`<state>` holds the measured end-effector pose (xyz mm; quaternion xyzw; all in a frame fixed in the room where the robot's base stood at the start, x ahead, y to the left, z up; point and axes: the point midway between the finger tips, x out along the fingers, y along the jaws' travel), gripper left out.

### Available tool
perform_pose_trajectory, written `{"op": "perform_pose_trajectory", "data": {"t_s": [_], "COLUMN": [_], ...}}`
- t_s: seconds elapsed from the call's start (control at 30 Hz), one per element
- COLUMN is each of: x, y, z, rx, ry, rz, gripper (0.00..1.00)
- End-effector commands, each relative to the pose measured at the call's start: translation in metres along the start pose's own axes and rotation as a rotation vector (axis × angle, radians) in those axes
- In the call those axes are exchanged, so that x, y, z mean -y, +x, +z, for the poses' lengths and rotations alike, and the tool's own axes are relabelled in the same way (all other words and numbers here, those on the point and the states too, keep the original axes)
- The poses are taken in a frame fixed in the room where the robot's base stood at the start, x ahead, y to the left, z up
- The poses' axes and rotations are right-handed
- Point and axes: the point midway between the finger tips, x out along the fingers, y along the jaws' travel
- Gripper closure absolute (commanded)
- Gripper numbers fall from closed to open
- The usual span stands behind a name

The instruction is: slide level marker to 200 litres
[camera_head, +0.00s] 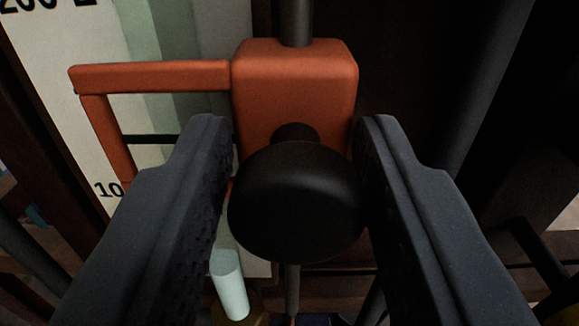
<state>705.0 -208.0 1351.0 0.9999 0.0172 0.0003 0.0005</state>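The level marker is an orange block (296,88) on a dark upright rod, with an orange frame (150,77) reaching left over a pale scale. A thin dark line (150,139) crosses inside the frame, between a label at upper left that reads as 200 L (48,5) and a partly hidden label starting with 10 (108,188) below. A round black knob (295,203) sticks out of the block towards me. My gripper (294,125) has one finger on each side of the knob, seemingly touching it on both sides. The fingers hide part of the frame and scale.
The scale board (65,60) has pale and greenish vertical bands. A dark rounded post stands close on the right. A pale cylinder (230,285) shows below the left finger. Dark bars run along the lower right.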

Motion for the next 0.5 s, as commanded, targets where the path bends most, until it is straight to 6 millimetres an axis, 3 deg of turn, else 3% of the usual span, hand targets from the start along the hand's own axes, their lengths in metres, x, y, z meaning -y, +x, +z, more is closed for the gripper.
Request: {"op": "perform_pose_trajectory", "data": {"t_s": [0.37, 0.5], "x": [0.000, -0.001], "y": [-0.001, -0.010], "z": [0.001, 0.001], "rx": [0.001, 0.002], "ry": [0.001, 0.001], "rz": [0.001, 0.003], "gripper": [0.53, 0.53]}}
